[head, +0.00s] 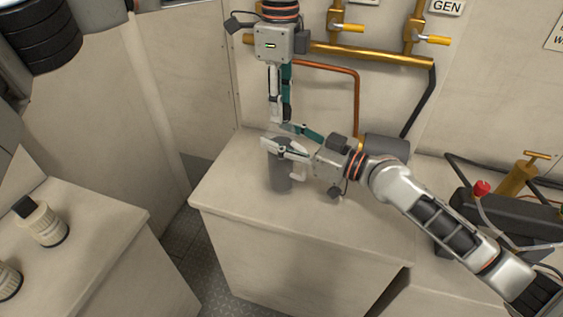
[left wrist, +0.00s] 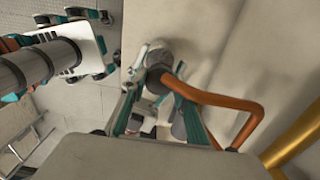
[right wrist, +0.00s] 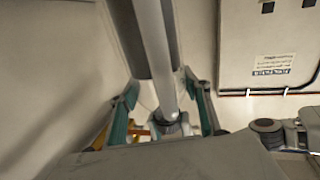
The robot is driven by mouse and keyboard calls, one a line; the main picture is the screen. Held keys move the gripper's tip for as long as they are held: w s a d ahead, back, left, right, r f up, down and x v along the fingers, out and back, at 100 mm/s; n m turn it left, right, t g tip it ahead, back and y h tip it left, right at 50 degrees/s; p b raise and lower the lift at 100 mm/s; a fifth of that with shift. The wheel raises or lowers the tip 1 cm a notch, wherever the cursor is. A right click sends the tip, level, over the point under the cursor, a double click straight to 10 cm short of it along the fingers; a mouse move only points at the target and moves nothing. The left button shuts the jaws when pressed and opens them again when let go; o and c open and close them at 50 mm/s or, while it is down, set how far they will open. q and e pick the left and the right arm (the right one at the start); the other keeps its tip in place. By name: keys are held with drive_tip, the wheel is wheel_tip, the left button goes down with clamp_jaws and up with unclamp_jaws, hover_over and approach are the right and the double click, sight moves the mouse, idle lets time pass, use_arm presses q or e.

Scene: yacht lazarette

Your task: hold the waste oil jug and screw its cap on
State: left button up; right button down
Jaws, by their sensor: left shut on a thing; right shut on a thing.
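The waste oil jug (head: 281,178) is a dark grey upright cylinder on the beige counter in the head view. My right gripper (head: 284,150) comes in from the right and is shut on the jug's upper body. My left gripper (head: 285,129) points straight down from above, its fingertips closed at the jug's top. The cap there is hidden by fingers, so I cannot tell how it is seated. The left wrist view shows a grey rounded shape (left wrist: 160,52) near the left fingertips, too small to read clearly. The right gripper's fingers (right wrist: 170,118) also show in the right wrist view.
A copper pipe (head: 357,100) runs close behind the left gripper. Brass pipework (head: 370,54) with yellow-handled valves crosses the wall. White canisters (head: 43,226) stand on the left bench. The counter front (head: 255,205) is clear. A red knob (head: 481,188) sits among equipment at the right.

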use_arm(q)
drive_tip(key=m, duration=0.7)
drive_tip(key=shift+m, duration=0.4)
drive_tip(key=m, duration=0.3)
drive_tip(key=shift+m, duration=0.3)
drive_tip(key=m, duration=0.3)
drive_tip(key=shift+m, duration=0.3)
drive_tip(key=m, duration=1.3)
drive_tip(key=shift+m, duration=0.3)
drive_tip(key=o, duration=1.3)
